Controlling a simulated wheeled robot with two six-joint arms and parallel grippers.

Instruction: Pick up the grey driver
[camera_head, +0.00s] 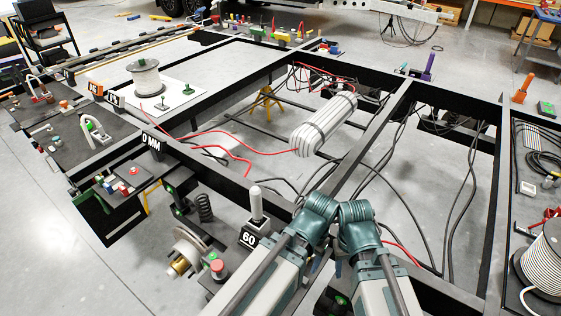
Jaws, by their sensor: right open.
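A light grey upright handle (256,204), which looks like the grey driver, stands on a dark plate marked 60 at the lower middle, left of my arms. Nothing is holding it. My right arm (378,266) comes in from the bottom, with its teal joint beside the teal joint of my left arm (262,268). My right gripper is open and apart from the grey handle; its fingers are mostly hidden behind the arm. My left gripper's fingers do not show.
A black chassis frame (378,128) spans the view, with loose cables and a white ribbed bundle (324,124) inside. A brake disc (190,246), spring (204,207) and red-topped button (217,266) stand near the handle. A purple handle (428,67) and orange handle (523,87) are far right.

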